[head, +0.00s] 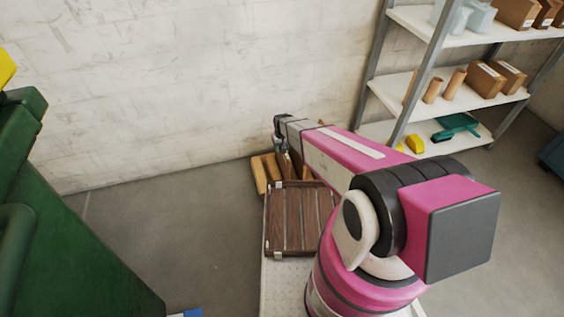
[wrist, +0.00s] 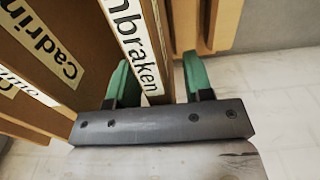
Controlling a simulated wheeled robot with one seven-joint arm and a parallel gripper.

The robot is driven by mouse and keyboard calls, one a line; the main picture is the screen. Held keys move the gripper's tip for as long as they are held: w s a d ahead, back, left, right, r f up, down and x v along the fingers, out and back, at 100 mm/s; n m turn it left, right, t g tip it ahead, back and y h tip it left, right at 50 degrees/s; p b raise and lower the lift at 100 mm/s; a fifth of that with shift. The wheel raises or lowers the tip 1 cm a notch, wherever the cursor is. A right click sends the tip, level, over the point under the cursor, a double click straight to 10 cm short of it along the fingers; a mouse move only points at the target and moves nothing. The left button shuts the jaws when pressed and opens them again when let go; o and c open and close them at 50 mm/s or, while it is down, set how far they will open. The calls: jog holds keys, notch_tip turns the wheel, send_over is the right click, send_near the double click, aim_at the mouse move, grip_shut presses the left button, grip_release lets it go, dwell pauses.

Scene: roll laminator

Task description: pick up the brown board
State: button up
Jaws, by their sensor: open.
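Several brown boards stand upright and close together at the foot of the wall, beyond the slatted wooden rack; in the head view the leftmost one (head: 259,176) shows clearly. In the wrist view, a brown board (wrist: 160,40) with a white label reading "nbraken" rises between the two green fingers of my gripper (wrist: 157,68). The fingers are open, one on each side of it; I cannot tell whether either touches it. Which board is the task's brown board is not clear. In the head view my gripper (head: 281,150) is above the boards, partly hidden by my arm.
The slatted rack (head: 292,222) is in front.

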grip_shut()
